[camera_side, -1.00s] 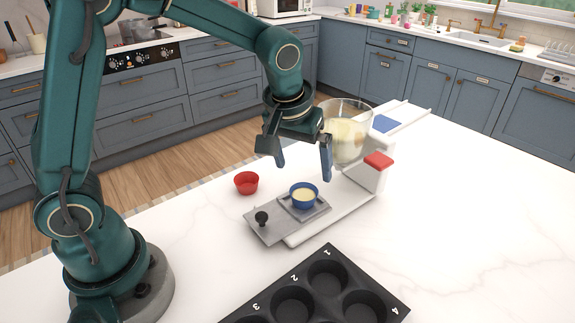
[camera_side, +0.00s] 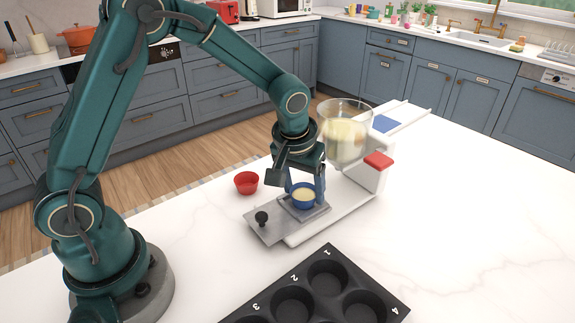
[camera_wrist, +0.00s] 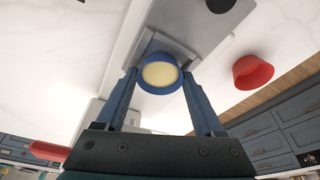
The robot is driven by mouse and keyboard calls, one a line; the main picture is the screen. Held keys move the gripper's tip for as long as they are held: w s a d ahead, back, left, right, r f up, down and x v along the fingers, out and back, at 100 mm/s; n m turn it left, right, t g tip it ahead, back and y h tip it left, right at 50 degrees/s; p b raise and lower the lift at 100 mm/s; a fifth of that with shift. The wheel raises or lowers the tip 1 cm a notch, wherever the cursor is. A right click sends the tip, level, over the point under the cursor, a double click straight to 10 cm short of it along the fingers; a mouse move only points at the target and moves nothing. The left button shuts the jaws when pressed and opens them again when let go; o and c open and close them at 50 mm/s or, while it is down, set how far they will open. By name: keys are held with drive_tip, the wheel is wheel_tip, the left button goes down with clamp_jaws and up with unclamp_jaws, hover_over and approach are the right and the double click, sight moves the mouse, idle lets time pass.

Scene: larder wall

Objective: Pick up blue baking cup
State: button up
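The blue baking cup (camera_side: 303,195) stands upright on a grey metal plate (camera_side: 318,213) of the white dispenser and holds pale yellow batter. It also shows in the wrist view (camera_wrist: 160,74), between my two fingers at their tips. My gripper (camera_side: 304,188) is lowered around the cup, with one finger on each side. In the wrist view my gripper (camera_wrist: 158,82) has its fingertips at or very near the cup's sides. Whether both fingers press on the cup is not clear.
A red baking cup (camera_side: 246,183) stands on the counter to the left. A black knob (camera_side: 262,218) rises from the plate in front. A dark muffin tin (camera_side: 328,280) lies nearer the camera. A glass bowl of batter (camera_side: 345,135) stands behind. The counter at right is clear.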

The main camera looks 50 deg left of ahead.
drive_tip(key=c, duration=0.8)
drive_tip(key=shift+c, duration=0.2)
